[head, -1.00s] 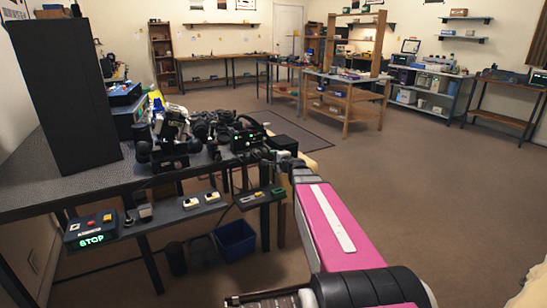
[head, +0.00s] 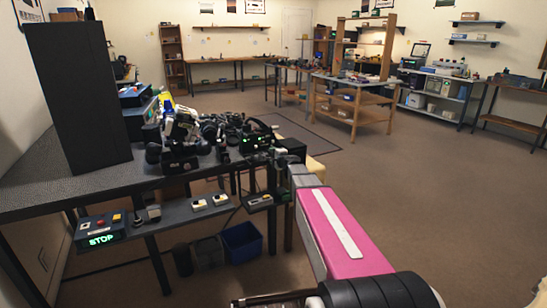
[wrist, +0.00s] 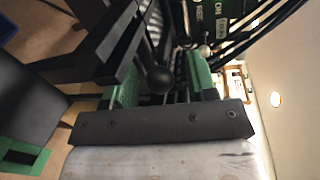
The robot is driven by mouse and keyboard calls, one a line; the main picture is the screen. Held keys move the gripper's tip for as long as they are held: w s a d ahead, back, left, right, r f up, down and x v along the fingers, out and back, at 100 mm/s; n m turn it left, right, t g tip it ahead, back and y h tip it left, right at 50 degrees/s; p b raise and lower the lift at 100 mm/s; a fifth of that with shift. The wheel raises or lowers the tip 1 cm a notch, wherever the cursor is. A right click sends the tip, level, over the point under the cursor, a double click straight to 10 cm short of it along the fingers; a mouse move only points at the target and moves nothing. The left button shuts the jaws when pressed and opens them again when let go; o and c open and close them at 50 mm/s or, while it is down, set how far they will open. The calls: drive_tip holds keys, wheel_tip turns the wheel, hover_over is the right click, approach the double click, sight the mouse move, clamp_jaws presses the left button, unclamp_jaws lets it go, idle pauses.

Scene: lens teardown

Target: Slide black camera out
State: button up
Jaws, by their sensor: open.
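Several dark devices crowd the right end of the black table (head: 60,192) in the head view. One black device (head: 262,140) has small green lights, and a plain black box (head: 291,146) stands to its right. I cannot tell for sure which piece is the black camera. My gripper (head: 283,160) is small and partly lost against the table's right edge in the head view. In the wrist view my gripper (wrist: 164,84) is open, with green fingers left and right. A black ball knob (wrist: 160,78) shows between the fingers; contact cannot be judged.
A tall black panel (head: 78,100) stands on the table's left. A lower shelf holds a control box lit STOP (head: 101,239) and small switch boxes (head: 211,202). A blue bin (head: 242,243) is on the floor below. The carpet on the right is open.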

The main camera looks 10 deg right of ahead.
clamp_jaws()
drive_tip(key=f+v, duration=0.2)
drive_tip(key=v, duration=1.2)
drive_tip(key=shift+s, duration=0.35)
drive_tip(key=shift+f, duration=0.1)
unclamp_jaws()
drive_tip(key=shift+s, duration=0.1)
drive_tip(key=v, duration=1)
drive_tip(key=shift+s+d, duration=0.15)
drive_tip(key=shift+s, duration=0.15)
